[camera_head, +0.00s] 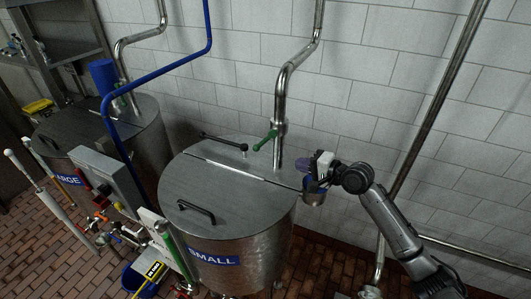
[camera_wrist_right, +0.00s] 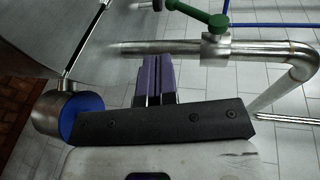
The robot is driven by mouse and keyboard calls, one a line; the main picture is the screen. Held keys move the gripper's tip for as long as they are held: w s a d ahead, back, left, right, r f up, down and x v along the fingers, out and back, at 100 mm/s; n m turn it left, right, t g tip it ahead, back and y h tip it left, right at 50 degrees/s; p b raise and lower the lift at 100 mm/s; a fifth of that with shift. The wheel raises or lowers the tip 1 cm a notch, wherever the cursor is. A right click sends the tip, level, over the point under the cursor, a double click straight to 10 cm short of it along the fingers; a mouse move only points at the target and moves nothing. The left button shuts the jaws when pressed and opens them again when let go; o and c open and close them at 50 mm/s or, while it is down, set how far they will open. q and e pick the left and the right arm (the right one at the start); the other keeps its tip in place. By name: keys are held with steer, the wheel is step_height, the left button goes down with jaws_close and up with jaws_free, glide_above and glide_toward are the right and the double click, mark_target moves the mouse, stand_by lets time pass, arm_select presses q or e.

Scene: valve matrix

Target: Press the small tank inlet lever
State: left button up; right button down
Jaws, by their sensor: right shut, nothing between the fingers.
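The small tank (camera_head: 230,215) is a round steel vessel with a blue "SMALL" label. The inlet lever (camera_head: 266,141) is green and sits on the steel pipe rising behind the tank's lid. The green lever also shows at the top of the right wrist view (camera_wrist_right: 205,14), on a valve body on the pipe. My right gripper (camera_head: 306,165) is shut and empty, beside the tank's right rim and to the right of the lever and pipe. Its purple fingers (camera_wrist_right: 153,72) lie together in the wrist view, pointing toward the pipe and apart from the lever. My left gripper is out of view.
A steel cylinder with a blue face (camera_wrist_right: 62,117) is close to the right gripper. A black handle (camera_head: 222,141) is on the tank lid. The steel inlet pipe (camera_head: 281,95) runs up the tiled wall. The large tank (camera_head: 95,130) stands at the left.

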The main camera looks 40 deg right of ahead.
steer(key=p, duration=0.2)
glide_toward(262, 143)
steer(key=w+a+f, duration=0.2)
steer(key=w+f, duration=0.4)
steer(key=shift+w+r, duration=0.2)
steer(key=shift+w, duration=0.85)
